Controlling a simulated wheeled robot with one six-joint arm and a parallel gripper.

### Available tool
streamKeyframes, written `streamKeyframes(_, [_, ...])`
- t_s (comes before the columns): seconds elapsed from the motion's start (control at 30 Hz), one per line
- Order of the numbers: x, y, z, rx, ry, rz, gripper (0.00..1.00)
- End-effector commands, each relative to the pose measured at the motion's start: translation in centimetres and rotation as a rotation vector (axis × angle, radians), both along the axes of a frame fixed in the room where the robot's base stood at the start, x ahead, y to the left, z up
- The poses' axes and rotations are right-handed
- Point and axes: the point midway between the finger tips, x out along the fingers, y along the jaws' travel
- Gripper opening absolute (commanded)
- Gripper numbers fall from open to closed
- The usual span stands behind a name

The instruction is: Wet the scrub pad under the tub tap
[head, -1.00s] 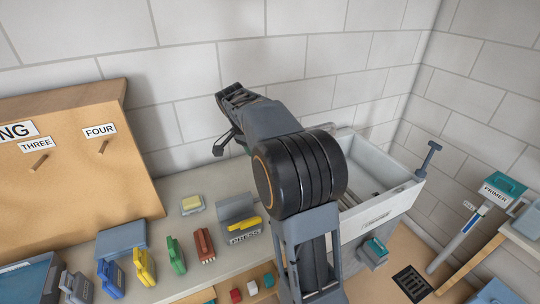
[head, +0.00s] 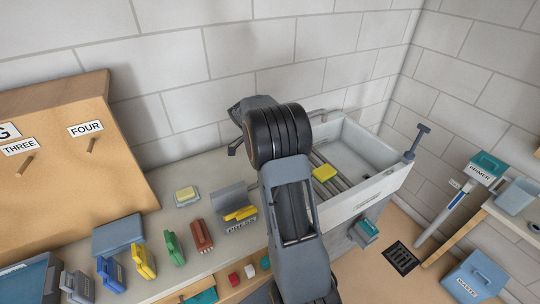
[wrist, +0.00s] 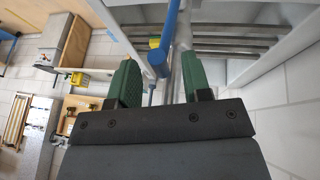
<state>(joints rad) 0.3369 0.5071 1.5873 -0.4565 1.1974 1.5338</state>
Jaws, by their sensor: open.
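A yellow pad (head: 324,172), which looks like the scrub pad, lies on the bars inside the grey tub (head: 384,190). A small piece of yellow (wrist: 154,43) shows behind a blue lever (wrist: 163,45) in the wrist view. The lever and a grey pipe (wrist: 183,38), apparently the tap, stand in front of my gripper (wrist: 159,60). Its green-padded fingers are wide apart and nothing is held between them. In the head view my gripper is at the tub's back left, mostly hidden by my arm, which also covers most of the tap.
A T-handled post (head: 418,140) stands at the tub's right corner. A floor drain (head: 402,257) lies right of the tub.

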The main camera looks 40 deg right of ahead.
Motion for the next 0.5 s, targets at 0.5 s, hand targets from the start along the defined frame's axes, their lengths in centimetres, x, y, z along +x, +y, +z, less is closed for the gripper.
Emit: streamKeyframes(0.5, [-0.5,-0.7,-2.1,-0.001,-0.001,0.002,0.45])
